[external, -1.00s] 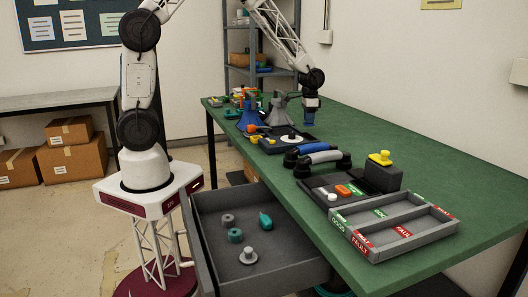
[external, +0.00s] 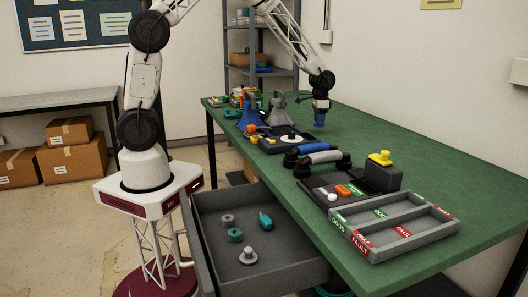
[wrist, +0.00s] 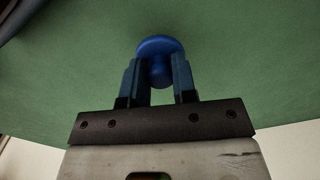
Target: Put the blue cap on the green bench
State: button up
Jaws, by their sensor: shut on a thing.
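The blue cap (wrist: 160,46) is between the two fingers of my gripper (wrist: 158,80) in the wrist view, with its round flange showing past the fingertips. My gripper is shut on it. In the external view my gripper (external: 320,118) is over the far right part of the green bench (external: 385,135), with the blue shape at its lower end close to the surface. I cannot tell whether the cap touches the bench.
An open drawer (external: 255,245) juts out in front. Bench right of these is clear.

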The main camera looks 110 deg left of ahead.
jog(key=shift+f, duration=1.5)
jog(key=shift+f, duration=0.15)
jog(key=o, duration=0.9)
notch_tip(320, 180, up, 12)
jog(key=shift+r, duration=0.2)
jog(key=shift+d, duration=0.1)
